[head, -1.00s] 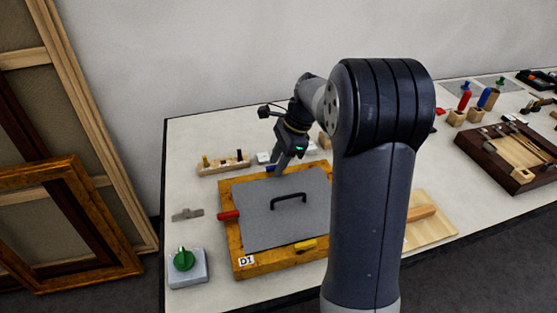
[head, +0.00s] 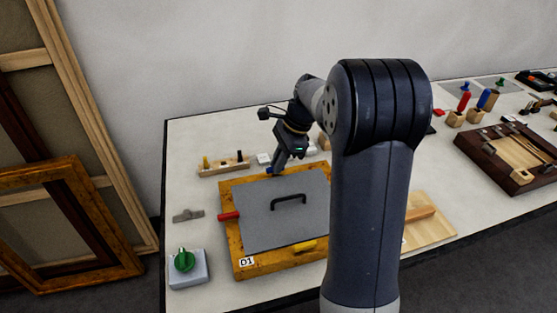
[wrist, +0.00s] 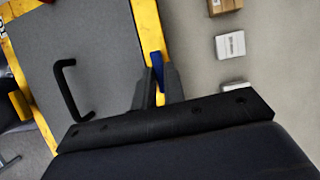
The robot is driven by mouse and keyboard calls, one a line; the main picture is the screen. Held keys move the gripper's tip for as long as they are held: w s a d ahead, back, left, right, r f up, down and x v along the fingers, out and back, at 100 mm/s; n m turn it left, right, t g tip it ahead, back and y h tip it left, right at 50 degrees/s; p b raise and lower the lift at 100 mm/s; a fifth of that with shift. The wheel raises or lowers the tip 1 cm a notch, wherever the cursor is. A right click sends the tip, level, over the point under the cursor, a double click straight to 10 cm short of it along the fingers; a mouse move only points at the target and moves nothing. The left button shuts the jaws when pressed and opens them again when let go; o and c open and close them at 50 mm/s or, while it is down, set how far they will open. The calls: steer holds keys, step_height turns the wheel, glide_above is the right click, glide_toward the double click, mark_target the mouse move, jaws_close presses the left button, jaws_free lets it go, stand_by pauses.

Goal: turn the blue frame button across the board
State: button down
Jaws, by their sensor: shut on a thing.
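The blue frame button (head: 270,171) sits at the back edge of the yellow-brown frame (head: 237,255), mostly hidden by my fingers. My gripper (head: 275,169) reaches down to it from above. In the wrist view my gripper (wrist: 160,84) has one finger on each side of the blue button (wrist: 157,64) and is shut on it. There the button's visible part lies roughly along the frame bar (wrist: 147,22). The grey board (head: 262,228) with a black handle (head: 288,198) lies within the frame.
A red button (head: 229,216) is on the frame's left side and a yellow button (head: 304,246) on its front. A wooden peg block (head: 222,167) stands behind. A green knob box (head: 186,268) stands front left. My arm hides the frame's right side.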

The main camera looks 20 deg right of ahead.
steer(key=n+p, duration=0.1)
steer(key=n+g+p, duration=0.1)
steer(key=n+p, duration=0.1)
steer(key=shift+w+r+p, duration=0.15)
steer(key=shift+r+p, duration=0.1)
steer(key=shift+p, duration=0.1)
steer(key=n+g+p, duration=0.1)
steer(key=n, duration=0.2)
steer(key=n+g+h+p, duration=0.1)
steer(key=n+p, duration=0.1)
steer(key=n, duration=0.1)
steer(key=shift+w+a+f, duration=0.1)
steer(key=shift+w+a, duration=0.1)
steer(key=n+h+p, duration=0.1)
steer(key=n, duration=0.1)
steer(key=n+g+p, duration=0.1)
steer(key=n, duration=0.1)
steer(key=shift+w+a+h, duration=0.1)
steer(key=shift+a+h, duration=0.05)
steer(key=shift+h, duration=0.25)
steer(key=shift+a+f+n+h, duration=0.1)
steer(key=shift+n+h, duration=0.7)
steer(key=shift+n, duration=1.4)
steer(key=c, duration=1.5)
jaws_free()
steer(key=v, duration=1)
steer(key=shift+w+r, duration=0.25)
steer(key=shift+r, duration=0.1)
